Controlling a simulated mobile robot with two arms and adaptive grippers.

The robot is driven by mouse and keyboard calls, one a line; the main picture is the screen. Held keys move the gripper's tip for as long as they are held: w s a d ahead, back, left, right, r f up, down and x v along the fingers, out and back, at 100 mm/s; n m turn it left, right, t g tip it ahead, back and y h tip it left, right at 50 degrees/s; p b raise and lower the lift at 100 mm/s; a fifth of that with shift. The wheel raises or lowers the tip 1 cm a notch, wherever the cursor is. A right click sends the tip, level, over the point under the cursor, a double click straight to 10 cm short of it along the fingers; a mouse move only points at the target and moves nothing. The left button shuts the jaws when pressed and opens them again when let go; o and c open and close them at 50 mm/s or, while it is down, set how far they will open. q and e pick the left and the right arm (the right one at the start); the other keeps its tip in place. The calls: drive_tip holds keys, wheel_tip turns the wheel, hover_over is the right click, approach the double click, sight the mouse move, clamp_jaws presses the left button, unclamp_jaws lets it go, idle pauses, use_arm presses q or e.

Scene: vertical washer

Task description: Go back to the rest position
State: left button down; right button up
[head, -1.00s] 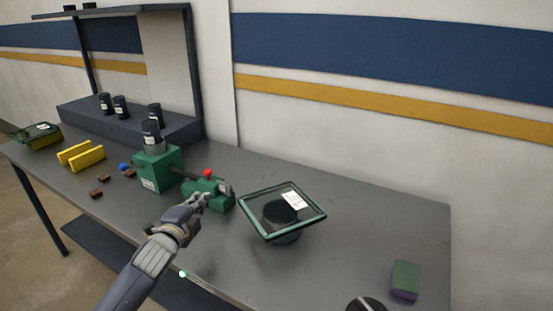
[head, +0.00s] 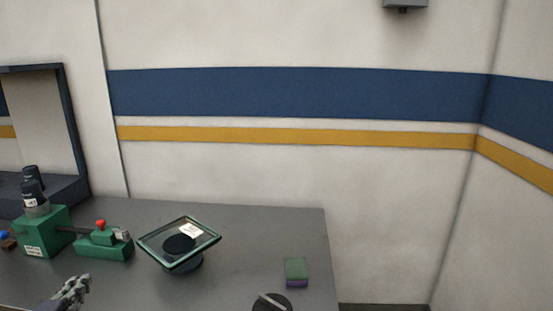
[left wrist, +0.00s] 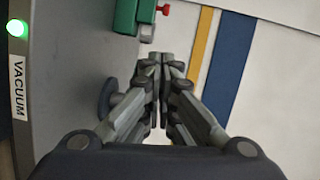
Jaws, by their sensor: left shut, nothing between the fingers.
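My right gripper is not in view. The green machine (head: 45,232) with a black container on top stands at the left of the table. A green clamp block with a red knob (head: 104,243) is next to it, and it also shows in the left wrist view (left wrist: 126,16).
A tilted glass tray with a green frame (head: 208,245) rests on a dark round stand. A green and purple block (head: 296,270) and a round dial (head: 272,302) are at the table's right. A lit green button (left wrist: 15,28) sits by a VACUUM label (left wrist: 19,88).

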use_arm(q)
drive_tip(key=s+d+f+n+g+h, duration=0.2)
drive_tip(key=s+d+f+n+g, duration=0.4)
drive_tip(key=s+d+f, duration=0.8)
drive_tip(key=s+d+f+n+g+h, duration=0.1)
drive_tip(key=s+d+f+n+g, duration=0.2)
drive_tip(key=s+d, duration=0.45)
drive_tip(key=s+d+f+n+g+h, duration=0.1)
drive_tip(key=s+d+f+n+g, duration=0.25)
drive_tip(key=s, duration=0.65)
wheel_tip(320, 180, down, 25)
drive_tip(key=s+d+g, duration=0.2)
drive_tip(key=s+a+f, duration=0.3)
drive_tip(key=s+f, duration=1.3)
drive_tip(key=shift+s+a+m+g, duration=0.2)
drive_tip(key=shift+s+m+g, duration=0.15)
drive_tip(key=shift+s+g, duration=0.1)
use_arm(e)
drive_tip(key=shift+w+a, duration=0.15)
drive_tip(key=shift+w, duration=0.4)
use_arm(q)
drive_tip(key=shift+f, duration=0.1)
